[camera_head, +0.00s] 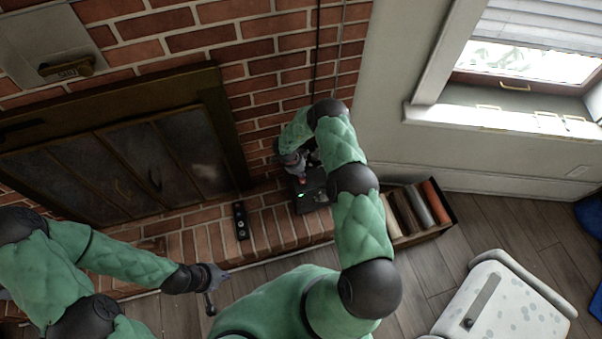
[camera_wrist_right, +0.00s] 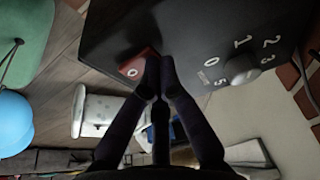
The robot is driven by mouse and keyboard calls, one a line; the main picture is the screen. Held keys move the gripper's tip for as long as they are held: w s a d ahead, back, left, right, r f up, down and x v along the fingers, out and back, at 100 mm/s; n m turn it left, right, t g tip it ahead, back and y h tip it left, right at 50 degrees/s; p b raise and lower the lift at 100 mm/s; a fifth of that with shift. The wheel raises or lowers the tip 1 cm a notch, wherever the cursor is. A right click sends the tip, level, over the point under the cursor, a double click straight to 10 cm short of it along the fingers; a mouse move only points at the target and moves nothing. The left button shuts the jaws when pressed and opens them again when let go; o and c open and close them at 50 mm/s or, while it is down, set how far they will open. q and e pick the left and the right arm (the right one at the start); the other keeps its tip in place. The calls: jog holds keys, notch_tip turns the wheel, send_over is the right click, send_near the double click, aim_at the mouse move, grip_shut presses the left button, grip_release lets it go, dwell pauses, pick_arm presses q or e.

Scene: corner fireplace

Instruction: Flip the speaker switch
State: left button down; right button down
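The speaker (camera_head: 313,190) is a dark box on the brick hearth, with a small green light showing in the head view. The right gripper (camera_head: 300,173) partly hides the speaker in the head view. My left gripper (camera_head: 218,290) is open and empty over the floor, away from the speaker.
A dark fireplace (camera_head: 130,165) stands left of the speaker. A small black device (camera_head: 241,220) lies on the hearth (camera_head: 275,225). A box of logs (camera_head: 437,228) is to the right, and a white speckled bin (camera_head: 505,305) stands on the wooden floor at lower right.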

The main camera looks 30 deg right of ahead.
pick_arm(q)
jog(key=shift+r, duration=0.15)
pick_arm(e)
jog(key=shift+s, duration=0.15)
pick_arm(q)
jog(key=shift+r+p, duration=0.55)
jog(key=shift+p, duration=0.15)
pick_arm(e)
jog(key=shift+s+a+r, duration=0.2)
jog(key=shift+s+r, duration=0.1)
jog(key=shift+s, duration=0.35)
